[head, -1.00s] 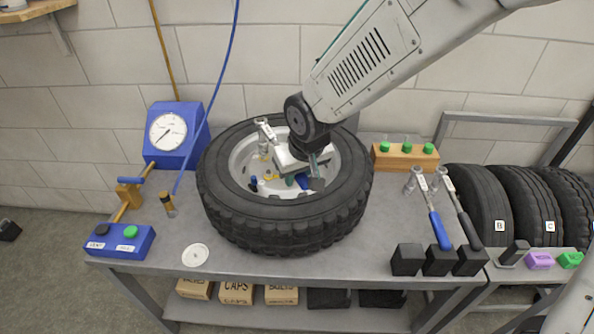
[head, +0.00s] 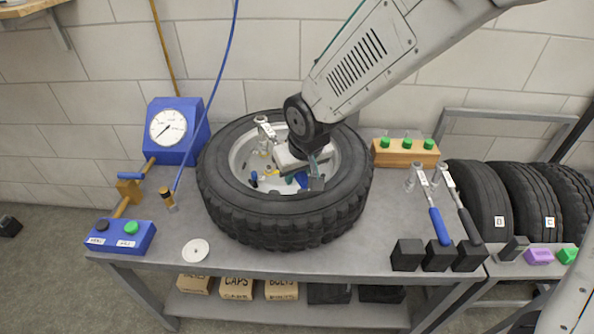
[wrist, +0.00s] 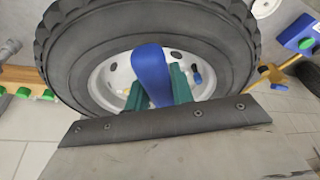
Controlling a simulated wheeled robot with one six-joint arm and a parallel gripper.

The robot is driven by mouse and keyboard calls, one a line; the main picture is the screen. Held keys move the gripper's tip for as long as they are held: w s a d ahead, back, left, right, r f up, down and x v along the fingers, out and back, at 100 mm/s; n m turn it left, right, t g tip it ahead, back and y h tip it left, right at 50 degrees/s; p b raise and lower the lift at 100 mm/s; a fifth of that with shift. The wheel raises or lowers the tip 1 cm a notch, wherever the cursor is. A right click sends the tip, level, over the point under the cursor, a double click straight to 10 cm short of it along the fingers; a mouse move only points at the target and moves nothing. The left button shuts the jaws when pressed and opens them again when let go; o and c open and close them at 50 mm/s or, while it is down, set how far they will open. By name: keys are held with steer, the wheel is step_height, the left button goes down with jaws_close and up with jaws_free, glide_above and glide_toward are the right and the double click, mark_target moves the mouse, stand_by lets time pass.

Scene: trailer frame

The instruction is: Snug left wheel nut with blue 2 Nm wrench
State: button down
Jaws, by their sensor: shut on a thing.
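A tyre on a white wheel rim (head: 240,165) lies flat on the bench. My gripper (head: 305,175) is low over the rim and shut on the blue handle (head: 301,180) of a wrench. In the wrist view the blue handle (wrist: 151,75) stands between the teal finger pads of my gripper (wrist: 158,92). The wrench's silver head (head: 264,127) is at the far left of the rim, with its socket pointing down. I cannot tell whether it sits on a nut. Small yellow and blue parts (head: 254,180) show inside the rim; the hub is partly hidden by my gripper.
Two wrenches, one blue-handled (head: 438,226) and one black-handled (head: 466,226), lean by black blocks (head: 407,255) at the right. A wooden block with green knobs (head: 405,152) stands behind them. The blue gauge (head: 175,130), a button box (head: 122,237) and a white disc (head: 195,250) are left.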

steer(key=shift+f, duration=0.7)
steer(key=c, duration=2)
jaws_free()
jaws_close()
steer(key=shift+s+a+m+h, duration=0.1)
steer(key=shift+s+a+m, duration=0.2)
steer(key=shift+a, duration=0.25)
steer(key=shift+s+a+m+h, duration=0.15)
steer(key=shift+a+m, duration=0.15)
steer(key=shift+a, duration=0.2)
steer(key=shift+s+a+m+h, duration=0.1)
steer(key=shift+s+a+m, duration=0.2)
steer(key=shift+a, duration=0.25)
